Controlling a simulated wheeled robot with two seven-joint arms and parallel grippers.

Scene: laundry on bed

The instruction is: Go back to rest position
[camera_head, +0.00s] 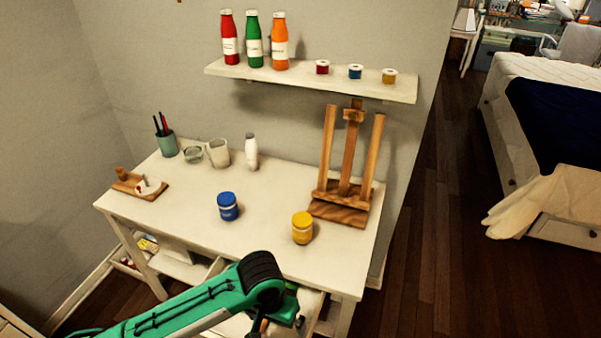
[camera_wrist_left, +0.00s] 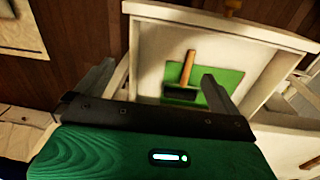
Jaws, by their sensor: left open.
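My left arm (camera_head: 200,305) comes in from the lower left of the head view and ends in front of the desk. My left gripper (camera_wrist_left: 158,88) is open in the left wrist view, with its two fingers apart and nothing held between them. Beyond them is an open white drawer (camera_wrist_left: 155,35). In it lie a flat green piece (camera_wrist_left: 228,80) and a tool with a wooden handle (camera_wrist_left: 188,66) and a dark head. In the head view the arm partly hides the drawer front. My right gripper is not in view.
The white desk (camera_head: 270,185) bears a blue jar (camera_head: 228,207), a yellow jar (camera_head: 302,228), a wooden easel (camera_head: 345,170), a cup of pencils (camera_head: 167,145) and a white mug (camera_head: 218,153). A shelf (camera_head: 310,82) holds bottles and small jars. Dark floor (camera_head: 440,230) lies open toward the bed (camera_head: 545,100).

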